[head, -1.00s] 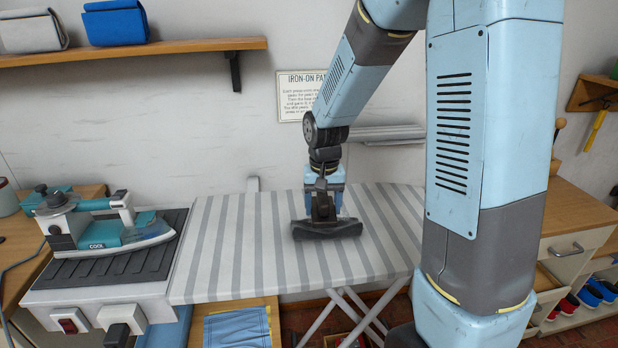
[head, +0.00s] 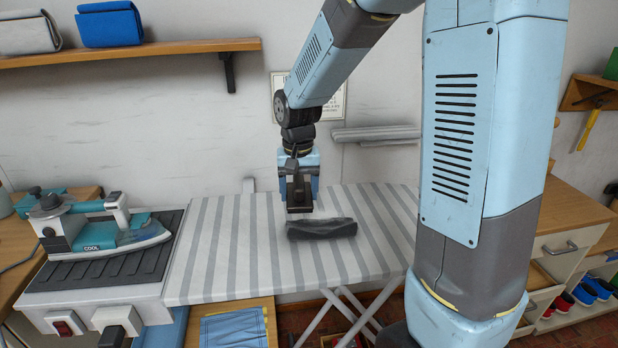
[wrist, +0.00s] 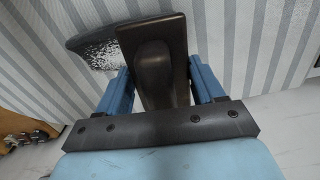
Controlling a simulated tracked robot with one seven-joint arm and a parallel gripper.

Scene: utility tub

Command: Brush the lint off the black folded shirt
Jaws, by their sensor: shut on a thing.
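The black folded shirt (head: 330,229) lies on the striped ironing board (head: 235,270) in the head view. In the wrist view, the dark shirt (wrist: 82,43) shows at upper left, partly hidden behind the brush. White lint (wrist: 102,58) is thick on its visible part. My gripper (head: 298,188) is over the shirt's back left side. It is shut on the handle of a dark brown brush (wrist: 152,62). The brush's head (head: 299,209) hides part of the shirt in the head view. I cannot tell whether its underside touches the cloth.
A teal iron (head: 105,235) marked COOL rests on a black ribbed pad at the board's left end. A wooden shelf (head: 140,52) is on the wall above. The striped board is clear around the shirt. Blue cloth (head: 233,328) lies in an open drawer below.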

